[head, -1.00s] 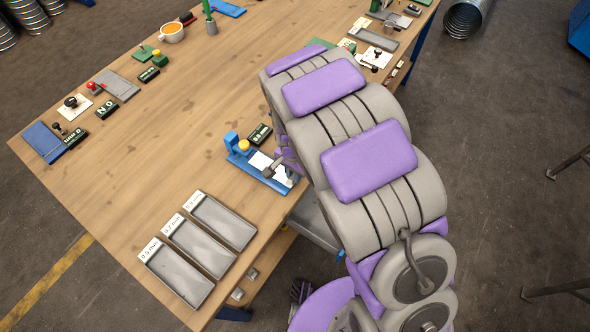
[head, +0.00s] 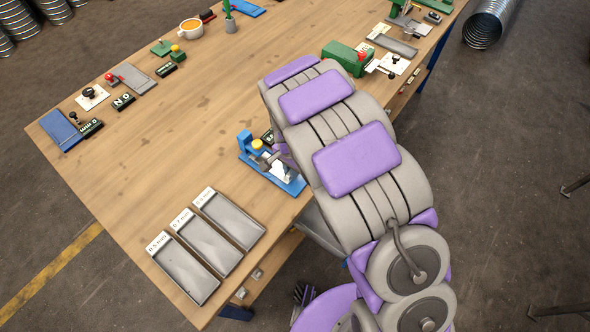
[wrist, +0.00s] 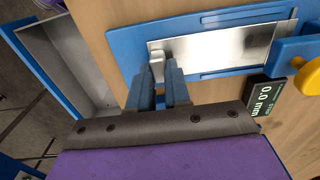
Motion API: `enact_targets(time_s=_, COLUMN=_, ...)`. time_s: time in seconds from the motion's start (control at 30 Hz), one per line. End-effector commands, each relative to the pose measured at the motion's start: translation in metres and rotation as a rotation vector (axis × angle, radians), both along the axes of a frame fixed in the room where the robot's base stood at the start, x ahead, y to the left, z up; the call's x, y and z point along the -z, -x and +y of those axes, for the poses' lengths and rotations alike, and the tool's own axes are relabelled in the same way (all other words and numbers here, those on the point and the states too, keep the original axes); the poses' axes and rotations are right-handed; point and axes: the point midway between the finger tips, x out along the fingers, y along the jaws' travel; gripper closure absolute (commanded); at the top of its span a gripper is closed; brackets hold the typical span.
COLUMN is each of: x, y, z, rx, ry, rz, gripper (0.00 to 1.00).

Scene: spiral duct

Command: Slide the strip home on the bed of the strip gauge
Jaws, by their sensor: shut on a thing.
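The strip gauge has a blue bed (head: 293,187) near the table's front edge. Its head post (head: 244,140) and yellow knob (head: 257,143) are at the bed's left end. In the wrist view the shiny metal strip (wrist: 228,44) lies flat along the blue bed (wrist: 122,50), its right end by the blue head and yellow knob (wrist: 309,76). My gripper (wrist: 164,66) is shut on the strip at its left end in that view. The exact contact between fingertips and strip is partly hidden. In the head view my arm covers much of the gripper (head: 281,156).
A dark display box (wrist: 266,98) stands beside the gauge, seeming to read 0.0 mm. Three labelled grey trays (head: 232,217) lie to the left along the front edge. A grey open drawer (wrist: 70,60) is below the edge. The table's middle (head: 190,120) is clear.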

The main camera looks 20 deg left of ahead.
Motion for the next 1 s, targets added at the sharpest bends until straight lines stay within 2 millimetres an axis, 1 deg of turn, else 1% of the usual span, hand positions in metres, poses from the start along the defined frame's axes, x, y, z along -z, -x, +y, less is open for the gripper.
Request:
enact_targets(time_s=0.4, x=0.0000, y=-0.0004, z=0.0005, rx=0.000, ry=0.000, rz=0.000, gripper=1.00)
enact_targets(time_s=0.87, x=0.0018, y=-0.0022, z=0.0056, rx=0.000, ry=0.001, rz=0.000, gripper=1.00)
enact_targets(time_s=0.9, x=0.0019, y=-0.0024, z=0.0058, rx=0.000, ry=0.001, rz=0.000, gripper=0.82)
enact_targets(time_s=1.0, x=0.0020, y=-0.0024, z=0.0058, rx=0.000, ry=0.001, rz=0.000, gripper=0.72)
